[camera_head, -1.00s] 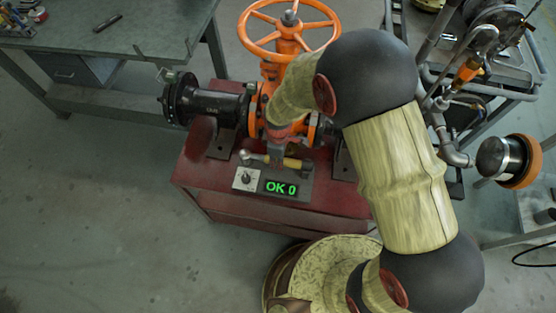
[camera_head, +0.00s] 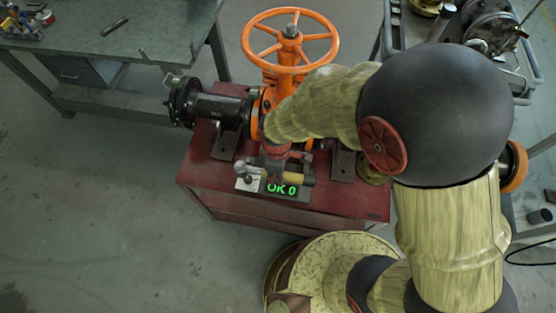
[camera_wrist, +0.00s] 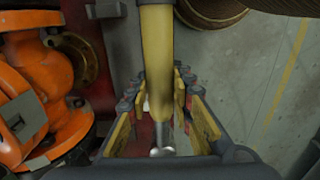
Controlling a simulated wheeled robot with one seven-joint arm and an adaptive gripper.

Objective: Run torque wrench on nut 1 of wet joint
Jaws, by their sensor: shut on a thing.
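My gripper (camera_head: 275,172) is in front of the orange gate valve (camera_head: 272,95), low over the red bench. It is shut on the torque wrench (camera_head: 285,178), which has a yellow handle and a silver head at its left end. In the wrist view the yellow handle (camera_wrist: 156,45) runs between the two fingers (camera_wrist: 160,105), with the silver end (camera_wrist: 163,143) near the bottom. The wrench is held apart from the valve flanges. Orange valve parts (camera_wrist: 35,105) fill the left of the wrist view. I cannot tell which flange nut is nut 1.
A control box with a green "OK 0" display (camera_head: 281,189) sits on the red bench (camera_head: 335,205), partly hidden by the wrench. A black pipe (camera_head: 222,108) joins the valve at left. A workbench (camera_head: 110,40) stands at upper left. Floor at left is clear.

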